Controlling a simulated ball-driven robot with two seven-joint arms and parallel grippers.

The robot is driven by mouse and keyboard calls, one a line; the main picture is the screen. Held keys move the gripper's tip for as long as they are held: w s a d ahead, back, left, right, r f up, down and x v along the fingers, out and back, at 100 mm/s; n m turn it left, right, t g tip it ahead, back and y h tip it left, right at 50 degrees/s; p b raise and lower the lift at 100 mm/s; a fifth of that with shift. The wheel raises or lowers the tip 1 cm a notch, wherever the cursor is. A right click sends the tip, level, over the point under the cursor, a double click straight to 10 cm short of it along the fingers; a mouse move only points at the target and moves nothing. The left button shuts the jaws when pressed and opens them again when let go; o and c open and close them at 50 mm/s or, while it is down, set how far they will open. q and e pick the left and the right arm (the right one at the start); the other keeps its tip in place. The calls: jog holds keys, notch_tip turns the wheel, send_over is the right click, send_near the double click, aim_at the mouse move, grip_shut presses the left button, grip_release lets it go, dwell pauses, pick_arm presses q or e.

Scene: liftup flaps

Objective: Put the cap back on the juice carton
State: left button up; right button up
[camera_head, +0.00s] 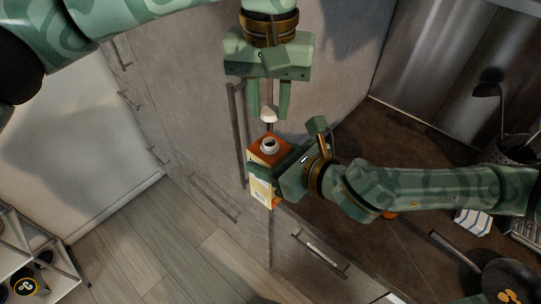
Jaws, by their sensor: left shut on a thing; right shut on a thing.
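The juice carton (259,190) is orange and cream, and looks roughly upright. Its white round spout (269,145) shows on the orange top. My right gripper (279,178) is shut on the carton from the right side; its fingertips are partly hidden. The white cap (268,115) is between the fingertips of my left gripper (269,108), which points down and is shut on it. The cap is a short way above the spout, with a visible gap between them in the picture.
Grey cabinet fronts with long handles (237,135) stand behind and beside the grippers. A brown counter (398,240) lies at the right, with a pan (507,285), a striped cloth (473,222) and a dark basket. Open wooden floor (150,235) is at the lower left.

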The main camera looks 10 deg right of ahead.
aim_at(268, 113)
pick_arm(q)
jog(key=shift+f, duration=1.7)
jog(key=shift+s+a, duration=0.1)
jog(key=shift+s, duration=0.05)
jog(key=shift+f, duration=0.9)
jog(key=shift+f, duration=0.55)
